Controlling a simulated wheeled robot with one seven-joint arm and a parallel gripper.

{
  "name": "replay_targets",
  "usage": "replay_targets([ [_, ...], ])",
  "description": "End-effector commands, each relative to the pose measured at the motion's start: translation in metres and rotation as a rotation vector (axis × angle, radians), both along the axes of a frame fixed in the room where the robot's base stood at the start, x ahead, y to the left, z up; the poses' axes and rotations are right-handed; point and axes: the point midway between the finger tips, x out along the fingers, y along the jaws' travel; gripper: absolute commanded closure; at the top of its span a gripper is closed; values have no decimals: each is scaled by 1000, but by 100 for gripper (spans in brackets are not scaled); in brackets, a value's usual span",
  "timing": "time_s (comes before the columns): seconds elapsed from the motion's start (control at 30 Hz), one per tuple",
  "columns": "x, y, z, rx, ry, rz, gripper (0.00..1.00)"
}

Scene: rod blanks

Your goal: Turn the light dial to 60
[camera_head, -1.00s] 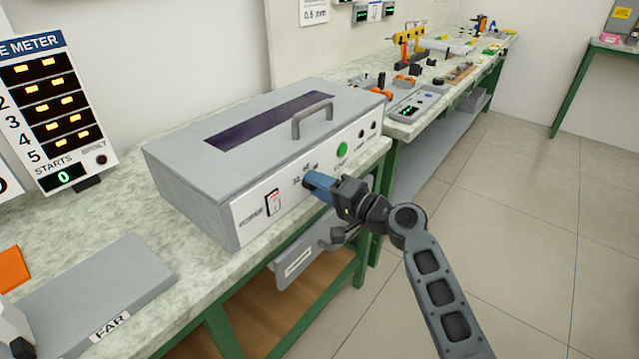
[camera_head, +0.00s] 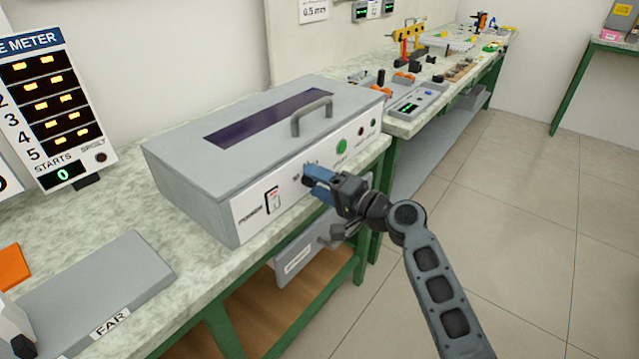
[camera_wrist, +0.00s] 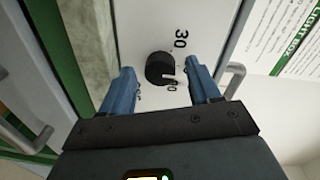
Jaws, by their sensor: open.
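The light dial (camera_wrist: 159,68) is a round black knob on the white front panel of the grey light box (camera_head: 190,165). A pale mark on its lower right side points towards a partly hidden number. A "30" shows above right of it. My gripper (camera_wrist: 162,80) is open, with one blue finger on each side of the dial and visible gaps between. In the head view, my gripper (camera_head: 308,177) is at the panel and hides the dial and most of its numbers. I cannot tell which number the mark is at.
The panel also carries a power switch (camera_head: 273,200) on the left and a green start button (camera_head: 342,146) on the right. A handle (camera_head: 312,112) stands on the box lid. A grey drawer (camera_head: 300,258) hangs below the bench edge. Open floor lies to the right.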

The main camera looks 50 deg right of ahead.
Motion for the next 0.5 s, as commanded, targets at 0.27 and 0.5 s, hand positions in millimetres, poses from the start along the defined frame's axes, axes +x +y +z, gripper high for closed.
replay_targets([
  [0.27,-23,-1,0,0,0,-2,38],
  [0.5,-61,-1,1,0,1,-1,38],
])
